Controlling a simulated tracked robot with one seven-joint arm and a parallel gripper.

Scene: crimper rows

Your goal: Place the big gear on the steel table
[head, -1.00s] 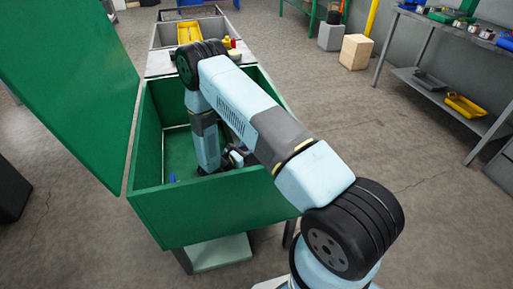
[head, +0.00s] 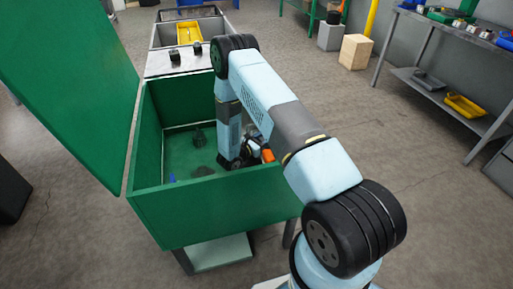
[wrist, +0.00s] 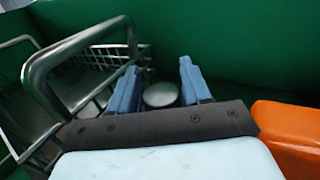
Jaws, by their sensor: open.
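My gripper (wrist: 159,78) is open low inside the green chest (head: 152,140); its blue fingers stand apart. A round grey thing (wrist: 160,94) shows between them, and I cannot tell what it is or whether they touch it. In the head view my arm mostly hides the gripper. A dark, upright, gear-like thing (head: 199,137) stands on the chest floor, left of my arm. A dark flat patch (head: 203,171) lies nearer; I cannot tell whether it is a gear. The steel table top (head: 158,62) adjoins the chest's far end, with small dark things (head: 175,57) on it.
A metal wire basket (wrist: 90,62) is close to my gripper's left in the wrist view. An orange thing (head: 268,155) lies at its right. A blue piece (head: 172,178) lies on the chest floor. The open green lid (head: 70,80) rises at the left.

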